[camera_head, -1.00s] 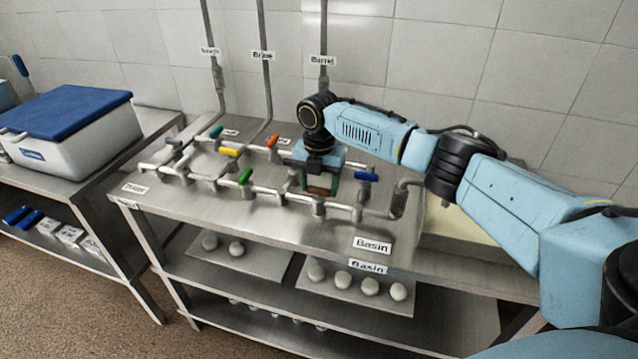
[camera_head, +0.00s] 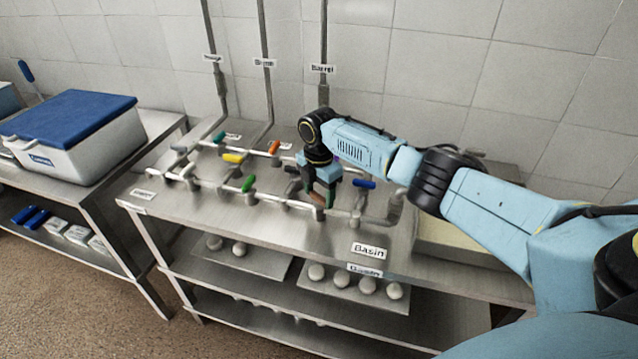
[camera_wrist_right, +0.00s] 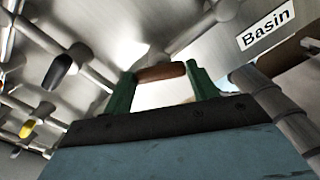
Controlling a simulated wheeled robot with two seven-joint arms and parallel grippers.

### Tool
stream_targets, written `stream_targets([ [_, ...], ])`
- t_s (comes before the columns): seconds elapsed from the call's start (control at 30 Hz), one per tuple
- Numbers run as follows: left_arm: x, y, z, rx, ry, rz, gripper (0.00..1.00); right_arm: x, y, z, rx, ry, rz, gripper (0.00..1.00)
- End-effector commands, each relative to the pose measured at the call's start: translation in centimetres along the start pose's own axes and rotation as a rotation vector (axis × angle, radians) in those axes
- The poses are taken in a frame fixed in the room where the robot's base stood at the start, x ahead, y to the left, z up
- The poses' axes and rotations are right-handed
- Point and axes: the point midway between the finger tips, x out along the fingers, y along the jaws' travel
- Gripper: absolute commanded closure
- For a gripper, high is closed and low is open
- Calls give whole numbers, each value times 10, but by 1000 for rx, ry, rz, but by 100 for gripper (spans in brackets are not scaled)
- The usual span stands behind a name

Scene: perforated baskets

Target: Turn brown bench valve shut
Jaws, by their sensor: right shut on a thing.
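The brown valve handle (camera_wrist_right: 160,72) sits between the two green fingers of my right gripper (camera_wrist_right: 165,85) in the right wrist view. In the head view it shows as a small brown piece (camera_head: 317,199) under my right gripper (camera_head: 322,192), on the front pipe run of the bench. The right gripper is shut on this handle, pointing down. The valve body under the handle is mostly hidden. My left gripper is in neither view.
Other valve handles stand close by: blue (camera_head: 364,183), green (camera_head: 249,183), yellow (camera_head: 233,158), orange (camera_head: 274,147) and teal (camera_head: 218,137). A dark handle (camera_wrist_right: 62,71) shows in the wrist view. A Basin label (camera_head: 369,251) lies on the bench front. A blue-lidded cooler (camera_head: 70,120) stands left.

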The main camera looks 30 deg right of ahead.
Motion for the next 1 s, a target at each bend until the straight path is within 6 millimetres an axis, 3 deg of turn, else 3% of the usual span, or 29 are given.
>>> stream_targets([
  [0.4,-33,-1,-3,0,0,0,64,-2,0,-1,396,1,-1,65],
  [1.0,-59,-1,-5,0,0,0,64,-1,0,0,912,0,-1,65],
])
